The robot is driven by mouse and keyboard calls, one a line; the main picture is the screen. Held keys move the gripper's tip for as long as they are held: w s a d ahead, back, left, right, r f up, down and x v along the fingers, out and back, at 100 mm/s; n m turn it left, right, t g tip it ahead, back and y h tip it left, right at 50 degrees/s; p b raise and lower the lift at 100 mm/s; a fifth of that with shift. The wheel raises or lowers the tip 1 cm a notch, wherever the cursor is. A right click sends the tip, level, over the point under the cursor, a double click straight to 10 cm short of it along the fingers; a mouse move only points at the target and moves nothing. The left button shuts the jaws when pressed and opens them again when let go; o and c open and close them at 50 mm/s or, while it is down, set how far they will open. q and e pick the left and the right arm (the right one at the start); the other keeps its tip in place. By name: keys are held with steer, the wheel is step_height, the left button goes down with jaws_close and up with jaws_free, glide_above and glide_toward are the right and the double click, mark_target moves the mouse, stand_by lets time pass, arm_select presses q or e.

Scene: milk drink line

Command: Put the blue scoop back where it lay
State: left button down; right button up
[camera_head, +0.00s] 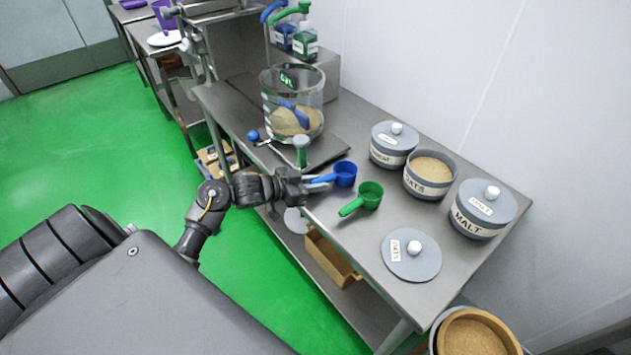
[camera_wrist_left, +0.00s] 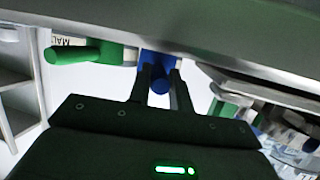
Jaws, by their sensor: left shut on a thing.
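The blue scoop (camera_head: 345,172) is at the table's front edge, left of the green scoop (camera_head: 370,193), with its handle toward my left arm. My left gripper (camera_head: 318,184) is shut on the blue scoop's handle. In the left wrist view the blue handle (camera_wrist_left: 160,84) sits between the two fingers (camera_wrist_left: 159,90). The scoop's bowl is upright; whether it touches the table top or hangs just above it, I cannot tell. My right gripper is not in view.
An open oats canister (camera_head: 429,178) stands behind the scoops, between two lidded canisters (camera_head: 394,146) (camera_head: 482,211). A loose lid (camera_head: 410,257) lies at the table's near end. A glass mixing vessel (camera_head: 291,108) stands farther left. The green scoop also shows in the left wrist view (camera_wrist_left: 74,53).

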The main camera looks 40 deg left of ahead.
arm_select(q)
steer(key=c, duration=1.2)
jaws_free()
steer(key=shift+o, duration=0.3)
steer(key=o, duration=0.5)
steer(key=shift+o, duration=0.2)
steer(key=shift+r+p, duration=0.65)
steer(key=shift+p, duration=0.2)
